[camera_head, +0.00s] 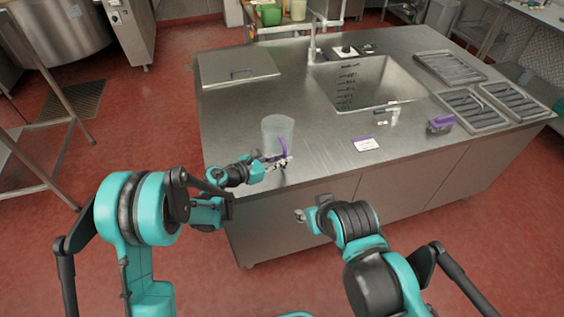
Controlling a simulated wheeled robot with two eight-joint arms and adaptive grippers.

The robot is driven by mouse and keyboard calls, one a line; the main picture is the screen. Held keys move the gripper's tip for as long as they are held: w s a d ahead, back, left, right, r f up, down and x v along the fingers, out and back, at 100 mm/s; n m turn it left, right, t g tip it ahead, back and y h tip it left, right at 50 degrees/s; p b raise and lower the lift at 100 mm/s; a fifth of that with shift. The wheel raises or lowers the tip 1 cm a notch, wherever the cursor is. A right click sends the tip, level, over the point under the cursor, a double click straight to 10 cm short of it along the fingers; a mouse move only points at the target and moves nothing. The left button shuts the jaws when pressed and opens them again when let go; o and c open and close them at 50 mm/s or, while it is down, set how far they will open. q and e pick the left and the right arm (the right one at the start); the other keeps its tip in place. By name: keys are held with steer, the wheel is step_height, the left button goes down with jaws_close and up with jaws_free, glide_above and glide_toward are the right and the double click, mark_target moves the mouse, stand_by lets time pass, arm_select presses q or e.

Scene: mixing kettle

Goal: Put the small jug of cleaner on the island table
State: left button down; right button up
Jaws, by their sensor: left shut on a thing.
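The small jug (276,130) is translucent and pale, with a purple handle low on its right side. It looks upright at the near left part of the steel island table (235,112). My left gripper (281,162) is shut on the jug at its near side, by the handle. I cannot tell whether the jug's base touches the tabletop. My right gripper (302,215) is in front of the table's near side, below the top, apart from the jug. Its fingers are too small and turned away to read.
The island has a lidded panel (237,67) at the back left, a sink (365,83), and several grooved trays at the right. A white card (366,144) and a purple-topped brush-like item (440,124) lie near the front edge. Bare steel surrounds the jug.

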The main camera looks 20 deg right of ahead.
arm_select(q)
steer(key=shift+f, duration=0.15)
steer(key=c, duration=1.6)
jaws_free()
